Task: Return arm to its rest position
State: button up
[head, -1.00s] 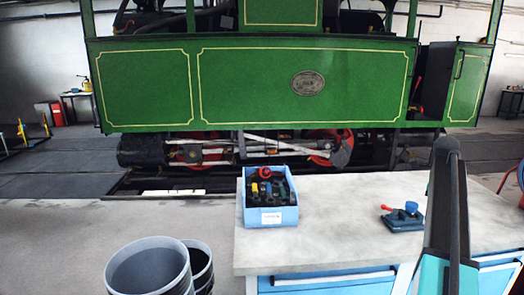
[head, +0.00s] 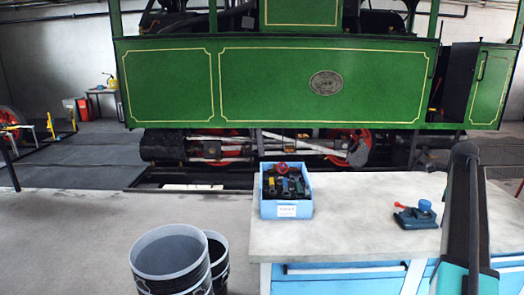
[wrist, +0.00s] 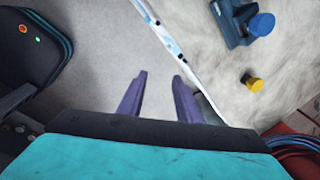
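My arm (head: 461,225) shows at the right of the head view as a dark upright link with a teal part below, in front of the workbench (head: 350,225). My gripper (wrist: 157,82) shows in the wrist view with its two purple fingers apart and nothing between them. It points down over the grey floor beside the bench's edge. The fingers are not clearly seen in the head view.
On the bench are a blue bin (head: 286,210) of tools, a blue vise-like device (head: 416,214) and a small yellow-topped piece (wrist: 252,82). Buckets (head: 172,262) stand left of the bench.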

jog(key=w+a+f+n+g+y, duration=0.1)
jog(key=a+f+n+g, duration=0.1)
jog(key=a+f, duration=1.15)
jog(key=w+a+f+n+g+y, duration=0.1)
jog(key=a+f, duration=0.9)
jog(key=f, duration=0.6)
jog(key=s+a+f+n+g, duration=0.2)
jog(key=s+a+f+n, duration=0.1)
jog(key=s+a+f, duration=0.45)
jog(key=s+a+f+n+g, duration=0.1)
jog(key=s+a+f+n, duration=0.1)
jog(key=s+a+f, duration=0.5)
jog(key=s+a+f+n, duration=0.4)
jog(key=s+f+n, duration=0.1)
jog(key=s, duration=0.4)
jog(key=s+a+f+n, duration=0.4)
jog(key=s+f+n, duration=0.1)
jog(key=s+n, duration=0.3)
jog(key=s+a+f+n+g, duration=0.1)
jog(key=s+a+f+n, duration=0.3)
jog(key=s+n, duration=0.3)
jog(key=s+a, duration=0.1)
jog(key=s, duration=0.2)
jog(key=shift+f, duration=0.4)
